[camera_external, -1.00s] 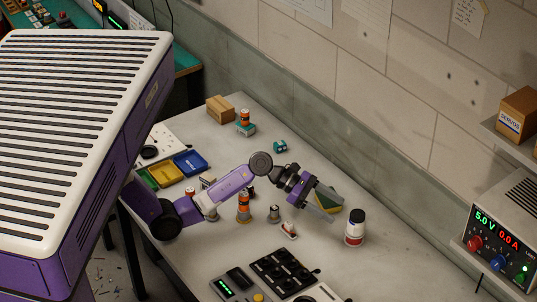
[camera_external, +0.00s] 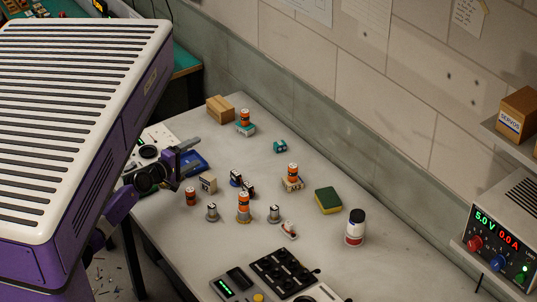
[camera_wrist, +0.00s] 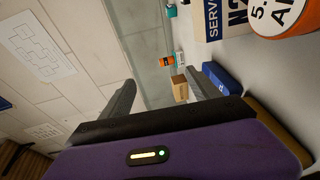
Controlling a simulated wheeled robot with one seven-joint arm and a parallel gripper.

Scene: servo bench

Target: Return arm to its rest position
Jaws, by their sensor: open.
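My purple arm is folded back beside my body at the left of the external view. Nothing shows between the fingertips except background. The bench (camera_external: 330,253) is to the right of the arm.
Several orange-and-white cylinders, one of them the tall one (camera_external: 243,207), stand on the bench. A green-yellow sponge (camera_external: 328,200), a white-and-red jar with a black lid (camera_external: 355,228) and a cardboard box (camera_external: 220,109) are there too. A power supply (camera_external: 502,240) stands at the right.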

